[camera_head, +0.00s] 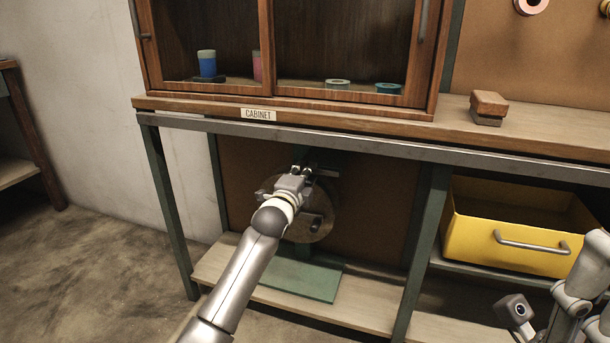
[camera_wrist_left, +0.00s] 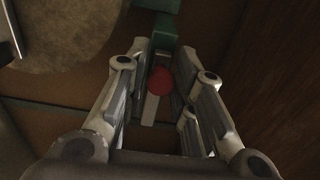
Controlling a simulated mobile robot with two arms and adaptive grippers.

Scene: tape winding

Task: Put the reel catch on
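A round tan reel disc (camera_head: 326,225) stands upright on a green stand under the workbench; it also shows at the upper left of the left wrist view (camera_wrist_left: 70,30). My left gripper (camera_head: 304,172) is at the top of the disc, partly covering it and the stand. In the left wrist view its fingers (camera_wrist_left: 161,62) are spread apart. A grey bar with a red rounded end (camera_wrist_left: 160,80) shows between them, with a green post (camera_wrist_left: 164,35) beyond; I cannot tell whether the fingers touch it. I cannot tell whether this bar is the reel catch. My right gripper's fingers do not show.
The metal bench edge (camera_head: 370,150) runs just above my left gripper, with green legs (camera_head: 170,200) on both sides. A wooden cabinet (camera_head: 350,98) holding tape rolls stands on top. A yellow drawer (camera_head: 480,240) is at the right. The stand's green base (camera_head: 310,282) rests on a low shelf.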

